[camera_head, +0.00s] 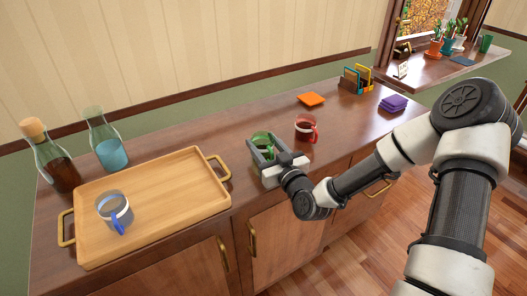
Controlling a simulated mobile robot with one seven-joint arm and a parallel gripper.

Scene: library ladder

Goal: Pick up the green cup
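The green cup (262,138) is a see-through glass cup with a green handle, near the front edge of the wooden cabinet top, right of the tray. My gripper (262,148) is at the cup, reaching in from the front right. Its grey fingers are spread apart, one on each side of the cup, and hide part of its sides and lower body. I cannot tell whether the fingers press on the glass. The cup looks upright, and its base is hidden.
A red cup (304,128) stands close on the right. On the left, a wooden tray (165,200) with brass handles holds a blue-handled cup (115,211). Two bottles (55,160) (106,140) stand behind it. Orange coasters (311,99) and purple napkins (393,103) lie farther right.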

